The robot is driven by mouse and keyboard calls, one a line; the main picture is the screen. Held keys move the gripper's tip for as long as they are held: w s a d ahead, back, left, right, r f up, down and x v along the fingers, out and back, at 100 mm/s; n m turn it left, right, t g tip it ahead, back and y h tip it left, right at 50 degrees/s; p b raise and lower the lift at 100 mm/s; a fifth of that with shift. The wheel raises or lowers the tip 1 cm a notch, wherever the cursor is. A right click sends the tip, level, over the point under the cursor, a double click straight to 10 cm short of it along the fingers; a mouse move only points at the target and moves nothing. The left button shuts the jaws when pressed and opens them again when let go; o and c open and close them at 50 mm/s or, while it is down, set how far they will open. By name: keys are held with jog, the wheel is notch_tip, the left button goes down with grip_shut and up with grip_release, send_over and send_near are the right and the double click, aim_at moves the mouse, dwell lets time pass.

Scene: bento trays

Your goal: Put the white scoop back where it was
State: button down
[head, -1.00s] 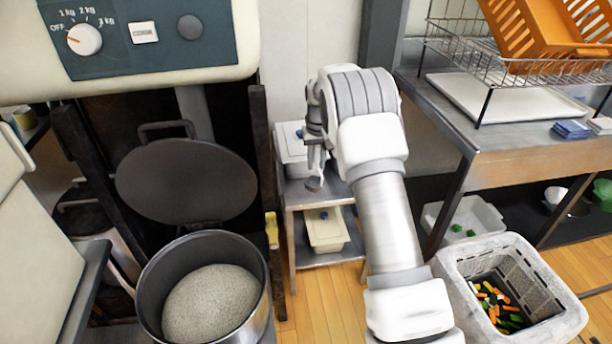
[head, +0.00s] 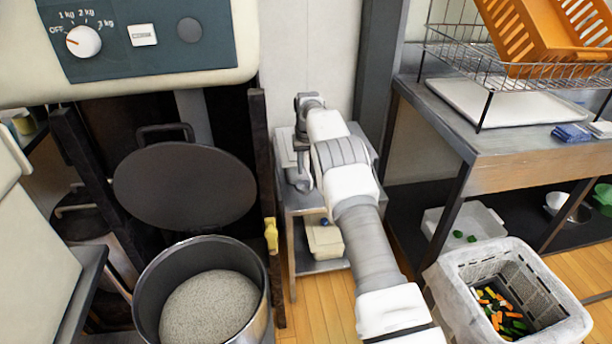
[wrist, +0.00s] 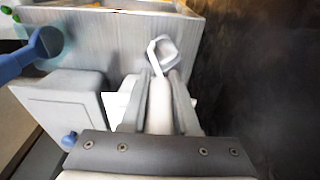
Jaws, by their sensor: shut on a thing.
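My gripper (wrist: 163,100) is shut on the pale handle of the white scoop (wrist: 160,112) in the wrist view. The handle lies between the two grey fingers, and a white looped shape continues beyond them against a grey metal face. I cannot tell whether the scoop touches that face. In the head view my gripper (head: 302,178) is small and partly hidden by my arm, over the left side of the small metal shelf stand (head: 345,205). The scoop cannot be made out clearly there.
A lidded white container with a blue knob (wrist: 70,138) and a blue-handled utensil (wrist: 40,48) are left of my gripper in the wrist view. A dark post (head: 262,180) and open pot (head: 210,295) stand left of the stand. A vegetable bin (head: 465,305) stands right.

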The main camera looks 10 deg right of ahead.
aim_at(306, 169)
jog(key=shift+f+b, duration=0.35)
jog(key=shift+f, duration=1.2)
jog(key=shift+f, duration=0.1)
jog(key=c, duration=0.7)
grip_release()
jog(key=shift+o, duration=0.2)
